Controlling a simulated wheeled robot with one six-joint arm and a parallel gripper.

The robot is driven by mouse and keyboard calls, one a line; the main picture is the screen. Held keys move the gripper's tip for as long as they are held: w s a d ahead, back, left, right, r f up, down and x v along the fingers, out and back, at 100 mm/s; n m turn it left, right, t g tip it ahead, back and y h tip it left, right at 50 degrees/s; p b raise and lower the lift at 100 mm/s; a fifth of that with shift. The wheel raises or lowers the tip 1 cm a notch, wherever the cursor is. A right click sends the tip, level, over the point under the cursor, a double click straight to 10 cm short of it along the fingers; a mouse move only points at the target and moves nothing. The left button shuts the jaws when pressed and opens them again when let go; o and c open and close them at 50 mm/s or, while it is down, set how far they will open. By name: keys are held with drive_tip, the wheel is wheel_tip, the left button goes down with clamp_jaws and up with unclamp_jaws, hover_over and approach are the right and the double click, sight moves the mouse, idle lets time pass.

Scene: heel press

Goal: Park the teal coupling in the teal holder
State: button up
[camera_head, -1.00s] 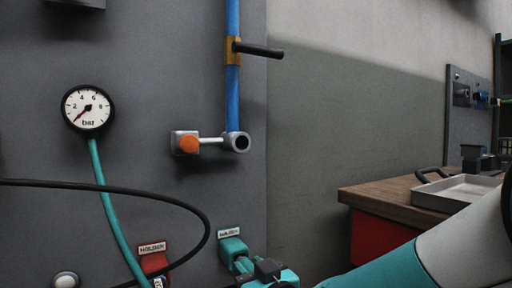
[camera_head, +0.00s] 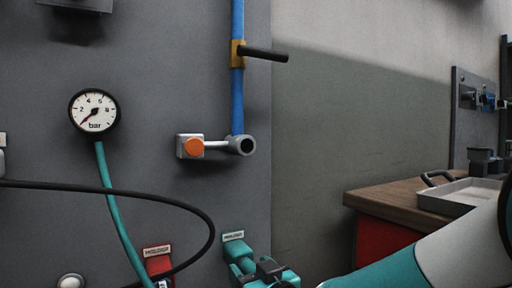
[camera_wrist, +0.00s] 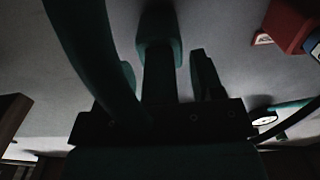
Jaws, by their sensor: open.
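The teal holder (camera_head: 236,249) sticks out of the grey panel at bottom centre, under a white label. My gripper (camera_head: 268,270) is right in front of it, low in the head view. In the wrist view my gripper (camera_wrist: 164,70) is open, with a finger on each side of a dark teal body (camera_wrist: 158,55) that reaches toward the panel. A thick teal hose (camera_wrist: 82,40) runs from the top left down to the jaws. The teal coupling cannot be told apart from the holder in the shadow, so I cannot tell how far it is seated.
A red holder (camera_head: 158,262) is left of the teal one. A black cable (camera_head: 195,207) loops across the panel above it. A gauge (camera_head: 94,112) with a teal hose, an orange button (camera_head: 192,147) and a blue pipe (camera_head: 237,100) are higher up. A workbench (camera_head: 390,205) stands right.

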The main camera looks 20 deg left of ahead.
drive_tip(key=b+v, duration=0.4)
drive_tip(key=v, duration=1.3)
drive_tip(key=w+d+f+m+g+h, duration=0.25)
drive_tip(key=d+f+m+h, duration=0.2)
drive_tip(key=d+h, duration=0.55)
drive_tip(key=s+d+n+g, duration=0.1)
drive_tip(key=s+d+g, duration=0.8)
drive_tip(key=s+d, duration=0.3)
wheel_tip(320, 180, up, 34)
drive_tip(key=s+p, duration=0.2)
drive_tip(key=p, duration=3.2)
drive_tip(key=shift+a+r, duration=0.15)
drive_tip(key=shift+r, duration=0.05)
drive_tip(key=shift+n, duration=0.25)
